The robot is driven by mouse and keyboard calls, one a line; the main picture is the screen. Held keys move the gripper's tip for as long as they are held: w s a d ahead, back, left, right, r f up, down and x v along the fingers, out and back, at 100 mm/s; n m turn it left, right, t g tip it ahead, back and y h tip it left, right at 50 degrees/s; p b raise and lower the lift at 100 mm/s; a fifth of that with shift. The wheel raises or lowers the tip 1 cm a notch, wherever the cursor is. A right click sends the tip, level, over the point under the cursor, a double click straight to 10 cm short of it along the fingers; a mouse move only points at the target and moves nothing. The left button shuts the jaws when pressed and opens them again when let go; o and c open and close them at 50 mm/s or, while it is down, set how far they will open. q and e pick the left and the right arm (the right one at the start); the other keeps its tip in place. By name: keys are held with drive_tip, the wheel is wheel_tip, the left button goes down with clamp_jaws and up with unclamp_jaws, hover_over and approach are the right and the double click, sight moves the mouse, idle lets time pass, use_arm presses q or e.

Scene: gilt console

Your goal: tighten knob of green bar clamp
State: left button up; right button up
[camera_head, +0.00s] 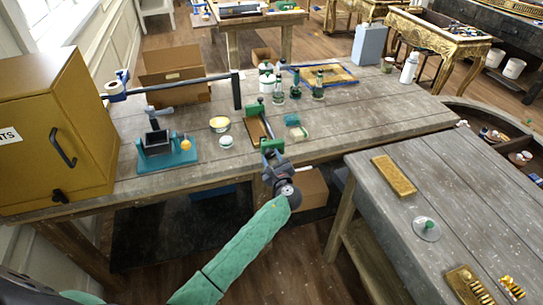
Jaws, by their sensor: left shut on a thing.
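The green bar clamp lies along the workbench near its front edge, with one green jaw (250,113) toward the back and another green jaw (271,145) near the front. A wooden bar (258,131) lies between the jaws. My left arm reaches up from below, and my left gripper (272,162) is at the near end of the clamp, shut on what seems to be its knob. The knob itself is mostly hidden by the gripper. My right gripper is not in view.
Green bottles (318,88) stand behind. A second table (450,180) stands at right.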

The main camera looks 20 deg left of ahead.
use_arm(q)
drive_tip(key=shift+s+d+f, duration=0.1)
drive_tip(key=shift+f, duration=0.15)
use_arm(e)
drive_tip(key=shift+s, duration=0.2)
use_arm(q)
drive_tip(key=o, duration=0.9)
drive_tip(key=shift+o, duration=0.5)
drive_tip(key=shift+r, duration=0.15)
drive_tip(key=shift+s+d+b, duration=0.3)
drive_tip(key=shift+s+b, duration=0.1)
drive_tip(key=shift+s, duration=0.1)
drive_tip(key=b+v, duration=0.2)
drive_tip(key=v, duration=0.4)
drive_tip(key=shift+s+d+b, duration=0.2)
drive_tip(key=shift+b, duration=0.2)
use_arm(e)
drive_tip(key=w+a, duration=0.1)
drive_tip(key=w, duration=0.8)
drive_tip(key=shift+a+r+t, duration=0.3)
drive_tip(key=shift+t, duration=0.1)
